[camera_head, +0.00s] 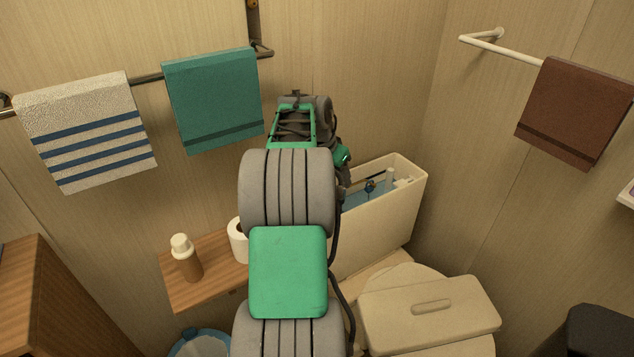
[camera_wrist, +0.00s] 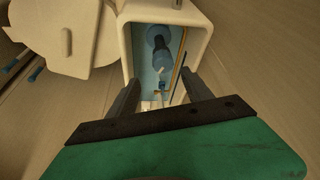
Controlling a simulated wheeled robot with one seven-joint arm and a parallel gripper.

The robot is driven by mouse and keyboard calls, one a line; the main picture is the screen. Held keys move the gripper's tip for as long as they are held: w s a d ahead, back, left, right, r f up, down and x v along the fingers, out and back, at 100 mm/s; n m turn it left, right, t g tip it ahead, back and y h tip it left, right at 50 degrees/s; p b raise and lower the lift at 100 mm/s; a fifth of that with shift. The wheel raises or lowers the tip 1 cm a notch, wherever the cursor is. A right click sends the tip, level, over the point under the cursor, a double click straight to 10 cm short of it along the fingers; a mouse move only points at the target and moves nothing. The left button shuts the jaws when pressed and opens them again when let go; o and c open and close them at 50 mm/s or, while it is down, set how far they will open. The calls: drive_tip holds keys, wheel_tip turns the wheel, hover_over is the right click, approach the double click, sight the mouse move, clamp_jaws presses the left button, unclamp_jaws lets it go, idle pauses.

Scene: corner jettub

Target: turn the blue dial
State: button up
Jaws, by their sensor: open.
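The open toilet tank (camera_head: 385,230) stands on the right of my arm in the head view. Inside it, a small dark blue part (camera_head: 370,187) sits on a dark rod. In the wrist view the tank (camera_wrist: 206,45) lies below my gripper (camera_wrist: 163,93), whose two fingers are spread apart with nothing between them. A small blue piece (camera_wrist: 163,85), likely the blue dial, shows between and beyond the fingertips, apart from them. Larger blue cylinders (camera_wrist: 154,34) are farther inside. In the head view my arm hides the gripper's fingers.
A tank lid (camera_head: 430,312) lies on the toilet. A wooden shelf (camera_head: 205,290) holds a bottle (camera_head: 186,260) and a paper roll (camera_head: 238,242). Striped (camera_head: 88,135), teal (camera_head: 212,100) and brown (camera_head: 578,110) towels hang on wall bars. The tank walls closely surround the blue parts.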

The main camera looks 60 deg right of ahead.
sight(338, 189)
drive_tip(key=x, duration=0.7)
drive_tip(key=shift+w+d+f+b, duration=0.1)
drive_tip(key=shift+w+f+b, duration=0.2)
drive_tip(key=shift+w+f, duration=0.1)
clamp_jaws()
